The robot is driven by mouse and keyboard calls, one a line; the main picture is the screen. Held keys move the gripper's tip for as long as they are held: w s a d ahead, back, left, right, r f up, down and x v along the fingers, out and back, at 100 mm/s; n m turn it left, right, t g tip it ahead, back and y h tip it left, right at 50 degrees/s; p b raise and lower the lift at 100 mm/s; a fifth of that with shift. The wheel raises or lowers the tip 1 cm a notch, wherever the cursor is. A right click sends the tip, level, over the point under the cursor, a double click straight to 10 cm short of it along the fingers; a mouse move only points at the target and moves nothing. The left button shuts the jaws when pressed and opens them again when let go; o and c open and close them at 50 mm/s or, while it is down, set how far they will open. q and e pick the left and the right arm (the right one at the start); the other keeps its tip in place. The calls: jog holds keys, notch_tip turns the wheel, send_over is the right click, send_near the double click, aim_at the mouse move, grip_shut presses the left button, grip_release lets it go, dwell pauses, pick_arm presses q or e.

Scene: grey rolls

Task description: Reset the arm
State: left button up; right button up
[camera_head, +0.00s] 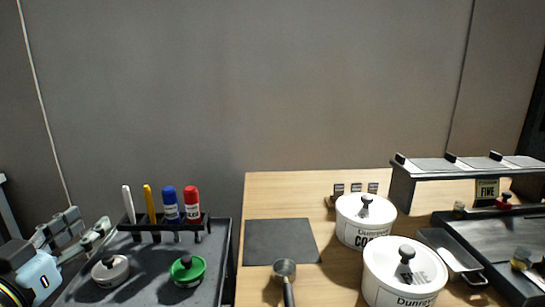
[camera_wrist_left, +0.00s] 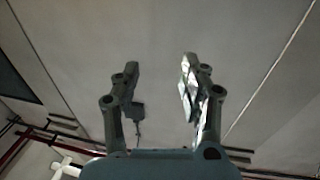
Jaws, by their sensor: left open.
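My left gripper (camera_head: 90,225) shows at the left edge of the head view, beside the dark grey tray table and pointing up and to the right. In the left wrist view its two fingers (camera_wrist_left: 160,75) stand apart with nothing between them, against a plain grey surface. The left gripper is open and empty. My right gripper is in neither view.
The wooden table holds a dark mat (camera_head: 281,242), a scoop (camera_head: 285,270), and two white canisters (camera_head: 366,220) (camera_head: 405,272).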

pick_arm(q)
jog(key=s+d+f+m+g, duration=0.1)
jog(key=s+d+f+g, duration=0.55)
jog(key=s+f, duration=0.2)
jog(key=s+a+f+n+g+y, duration=0.25)
jog(key=s+g, duration=0.65)
jog(key=s, duration=0.9)
jog(key=s+a+f+b, duration=0.2)
jog(key=f+b, duration=0.1)
jog(key=f, duration=1.4)
jog(key=s+a+f+b, duration=0.1)
jog(key=f+b, duration=0.2)
jog(key=f, duration=1.3)
jog(key=s+a+f+g+b, duration=0.1)
jog(key=s+f+b, duration=0.3)
jog(key=s+f, duration=1.4)
jog(key=shift+s+f+g, duration=0.35)
jog(key=shift+f+g, duration=0.05)
jog(key=shift+g, duration=0.15)
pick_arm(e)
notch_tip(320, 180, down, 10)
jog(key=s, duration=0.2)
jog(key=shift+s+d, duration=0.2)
pick_arm(q)
jog(key=shift+m+y, duration=0.25)
